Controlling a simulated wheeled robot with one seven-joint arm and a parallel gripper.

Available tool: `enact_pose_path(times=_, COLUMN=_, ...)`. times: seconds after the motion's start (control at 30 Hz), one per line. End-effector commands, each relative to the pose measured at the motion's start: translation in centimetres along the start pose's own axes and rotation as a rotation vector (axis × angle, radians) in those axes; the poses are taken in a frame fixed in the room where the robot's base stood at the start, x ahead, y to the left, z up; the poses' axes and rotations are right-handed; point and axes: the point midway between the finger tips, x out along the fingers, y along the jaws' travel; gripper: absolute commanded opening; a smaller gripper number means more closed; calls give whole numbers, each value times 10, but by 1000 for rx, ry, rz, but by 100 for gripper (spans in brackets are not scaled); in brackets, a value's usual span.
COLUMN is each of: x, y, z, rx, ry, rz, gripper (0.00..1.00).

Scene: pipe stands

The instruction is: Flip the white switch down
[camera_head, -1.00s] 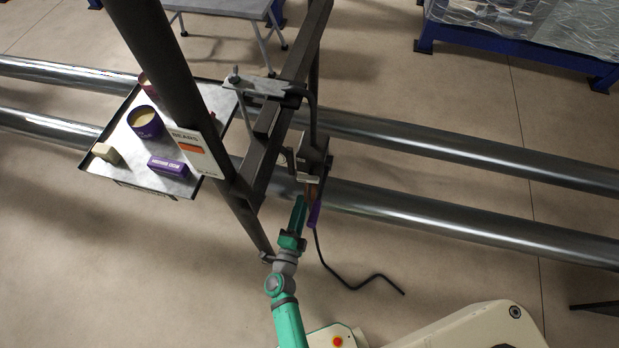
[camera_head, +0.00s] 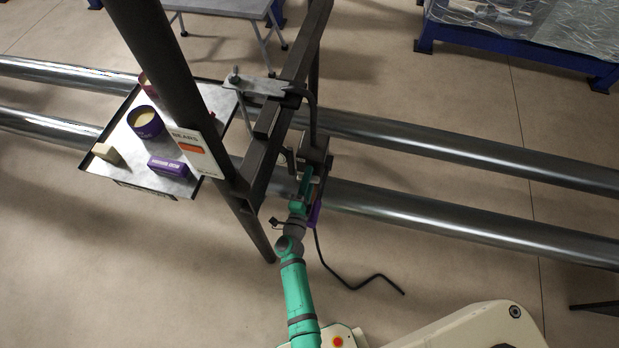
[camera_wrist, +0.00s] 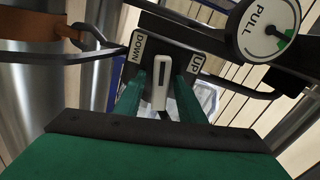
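The white switch (camera_wrist: 161,82) stands up in the wrist view, in front of a dark plate marked DOWN (camera_wrist: 138,44) on the left and UP (camera_wrist: 196,62) on the right. My gripper (camera_wrist: 161,88) has its two green fingers on either side of the switch, with narrow gaps visible between fingers and switch. Whether either finger touches it, I cannot tell. In the head view my gripper (camera_head: 308,178) is at the dark box (camera_head: 315,150) on the stand; the switch is hidden there.
A round PULL dial (camera_wrist: 264,28) sits upper right in the wrist view. An orange-brown clamp (camera_wrist: 40,36) and dark cable are at left. In the head view, a dark post (camera_head: 165,70), a tray with several items (camera_head: 128,182) and metal pipes (camera_head: 450,222) surround the stand.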

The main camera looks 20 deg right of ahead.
Motion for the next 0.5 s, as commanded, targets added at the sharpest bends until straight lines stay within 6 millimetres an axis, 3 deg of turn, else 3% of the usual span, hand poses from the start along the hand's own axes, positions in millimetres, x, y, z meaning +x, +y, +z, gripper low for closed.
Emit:
enact_pose_path(times=0.23, x=1, y=0, z=0, rx=0, ry=0, rz=0, gripper=36)
enact_pose_path(times=0.4, x=1, y=0, z=0, rx=0, ry=0, rz=0, gripper=0)
enact_pose_path(times=0.5, x=1, y=0, z=0, rx=0, ry=0, rz=0, gripper=0)
